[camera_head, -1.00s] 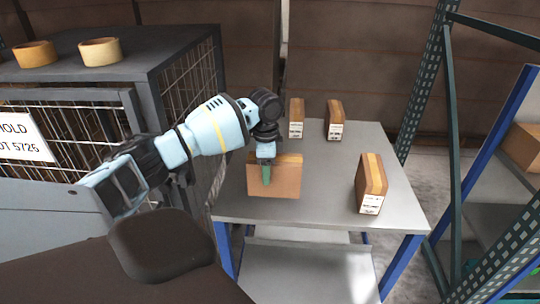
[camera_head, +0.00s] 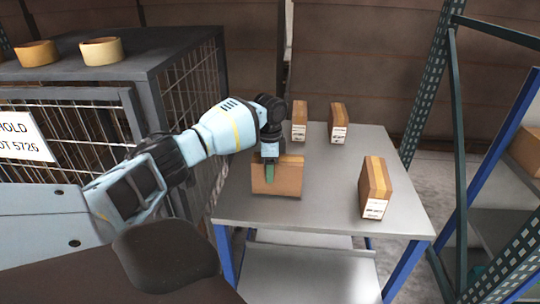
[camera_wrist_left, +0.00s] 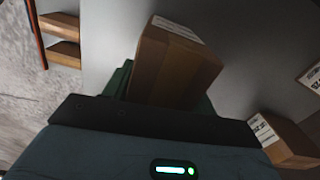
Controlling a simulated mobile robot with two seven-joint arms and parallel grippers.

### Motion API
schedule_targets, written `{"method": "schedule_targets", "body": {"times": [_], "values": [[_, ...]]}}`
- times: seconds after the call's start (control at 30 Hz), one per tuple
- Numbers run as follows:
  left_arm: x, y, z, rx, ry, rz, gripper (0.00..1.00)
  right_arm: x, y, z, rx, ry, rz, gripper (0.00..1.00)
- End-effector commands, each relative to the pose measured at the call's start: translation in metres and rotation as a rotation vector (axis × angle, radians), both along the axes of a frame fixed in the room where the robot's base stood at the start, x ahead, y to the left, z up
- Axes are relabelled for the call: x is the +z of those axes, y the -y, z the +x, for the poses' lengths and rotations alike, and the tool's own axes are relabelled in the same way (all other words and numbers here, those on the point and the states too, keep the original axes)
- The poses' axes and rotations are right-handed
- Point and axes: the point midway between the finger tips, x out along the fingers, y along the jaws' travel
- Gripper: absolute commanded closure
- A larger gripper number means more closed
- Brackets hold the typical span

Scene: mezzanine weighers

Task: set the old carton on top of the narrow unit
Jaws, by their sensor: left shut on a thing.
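My left gripper (camera_head: 270,168) is shut on a brown carton (camera_head: 287,181), with its fingers coming down over the carton's top. The carton is upright at the left part of the grey table; I cannot tell if it touches the tabletop. In the left wrist view the same carton (camera_wrist_left: 170,68) sits between the fingers. A dark wire-sided unit (camera_head: 185,48) stands left of the table, and a blue-and-green rack (camera_head: 455,130) stands on the right. No label shows which is the narrow unit. My right gripper is out of view.
The grey table (camera_head: 325,185) also holds two cartons at the back (camera_head: 299,121) (camera_head: 338,123) and one at the right (camera_head: 374,187). Two tape rolls (camera_head: 37,53) (camera_head: 101,51) sit on the wire-sided unit; the rest of its top is clear. A HOLD sign (camera_head: 22,137) hangs on its front.

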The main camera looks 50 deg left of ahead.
Motion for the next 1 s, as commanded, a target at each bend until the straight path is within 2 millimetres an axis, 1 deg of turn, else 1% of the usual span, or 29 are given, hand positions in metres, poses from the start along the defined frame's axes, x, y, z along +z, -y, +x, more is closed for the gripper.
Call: {"method": "schedule_targets", "body": {"times": [0.1, 0.33, 0.47, 0.5, 0.63, 0.67, 0.9, 1.0], "values": [[-0.0062, 0.0000, 0.0009, 0.000, 0.005, -0.001, 0.81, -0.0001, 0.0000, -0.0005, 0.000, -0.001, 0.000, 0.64], [-0.0060, 0.0000, 0.0010, 0.000, 0.006, -0.001, 0.81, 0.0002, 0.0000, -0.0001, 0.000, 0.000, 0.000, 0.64], [-0.0091, 0.0001, 0.0010, 0.000, 0.006, -0.001, 0.81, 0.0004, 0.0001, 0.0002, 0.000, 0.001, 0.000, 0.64], [-0.0106, 0.0001, 0.0005, 0.000, 0.004, -0.001, 0.42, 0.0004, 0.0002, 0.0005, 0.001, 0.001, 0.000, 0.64], [-0.0104, -0.0001, 0.0005, 0.000, 0.003, 0.000, 0.25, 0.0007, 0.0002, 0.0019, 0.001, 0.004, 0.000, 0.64], [-0.0104, -0.0001, 0.0005, 0.000, 0.004, 0.001, 0.21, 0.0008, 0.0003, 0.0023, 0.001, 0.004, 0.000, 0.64], [-0.0104, -0.0002, 0.0004, 0.000, 0.004, 0.001, 0.21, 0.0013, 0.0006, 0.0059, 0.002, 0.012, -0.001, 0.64], [-0.0074, -0.0003, 0.0005, 0.000, 0.004, 0.001, 0.21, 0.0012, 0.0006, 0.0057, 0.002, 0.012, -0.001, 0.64]]}}
